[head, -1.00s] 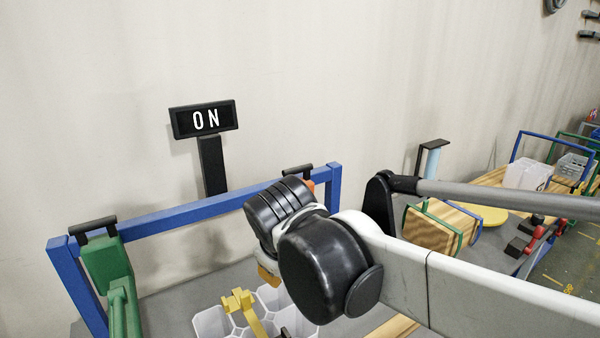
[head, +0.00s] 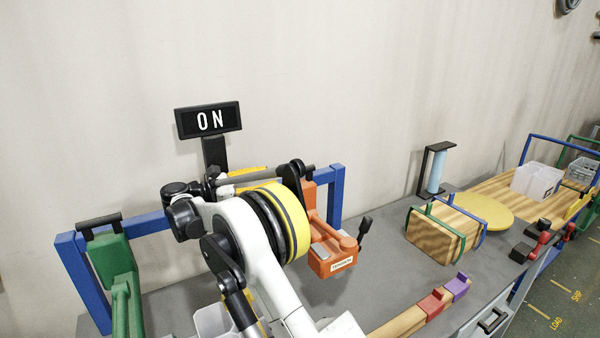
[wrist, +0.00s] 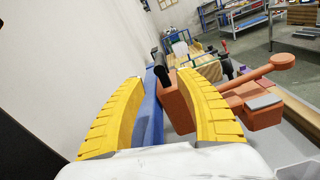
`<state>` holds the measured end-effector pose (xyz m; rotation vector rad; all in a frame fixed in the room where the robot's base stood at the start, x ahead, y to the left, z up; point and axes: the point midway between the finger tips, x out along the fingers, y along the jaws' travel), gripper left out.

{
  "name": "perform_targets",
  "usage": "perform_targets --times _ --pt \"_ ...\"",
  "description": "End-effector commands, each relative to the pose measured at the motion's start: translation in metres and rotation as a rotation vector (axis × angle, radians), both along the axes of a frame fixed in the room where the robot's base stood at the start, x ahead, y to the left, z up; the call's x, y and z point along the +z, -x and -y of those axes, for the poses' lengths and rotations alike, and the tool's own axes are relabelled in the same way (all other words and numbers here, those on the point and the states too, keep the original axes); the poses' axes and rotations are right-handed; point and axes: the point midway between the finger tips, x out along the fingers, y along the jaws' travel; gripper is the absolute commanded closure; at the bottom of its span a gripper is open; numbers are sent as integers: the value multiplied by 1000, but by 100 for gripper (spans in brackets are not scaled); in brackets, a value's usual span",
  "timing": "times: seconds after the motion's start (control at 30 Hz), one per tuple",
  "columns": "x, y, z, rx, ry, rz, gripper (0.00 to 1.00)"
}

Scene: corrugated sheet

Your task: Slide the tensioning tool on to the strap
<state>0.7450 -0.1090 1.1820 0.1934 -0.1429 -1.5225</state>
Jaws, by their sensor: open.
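The orange tool (head: 335,262), apparently the tensioning tool, hangs by the blue rack's right end, with a small label and a black-tipped lever. In the wrist view its orange body (wrist: 262,114) lies at and beyond the right finger, which partly hides it. My gripper (wrist: 160,80) is open, its two yellow fingers apart, with the blue rail and a black handle (wrist: 158,62) showing between them. I cannot tell whether they touch the tool. A wooden bundle (head: 440,232) at the right carries a green strap and a blue strap (head: 481,220), standing up as loops.
A green tool (head: 112,258) hangs at the left of the blue rack (head: 66,262). A yellow disc (head: 484,211) and a blue roll on a black stand (head: 437,172) are near the bundle.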

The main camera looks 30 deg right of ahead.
Motion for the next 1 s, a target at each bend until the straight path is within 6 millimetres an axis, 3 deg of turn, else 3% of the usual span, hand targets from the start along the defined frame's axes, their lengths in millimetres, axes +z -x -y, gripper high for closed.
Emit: perform_targets --times 0.13,0.23,0.7,1.0 --pt "-3 -3 -1 -12 30 -20 59" --pt "-4 -3 10 -13 32 -21 59" --pt "-5 -6 93 -12 29 -20 59" --pt "-3 -6 105 -11 28 -19 59"
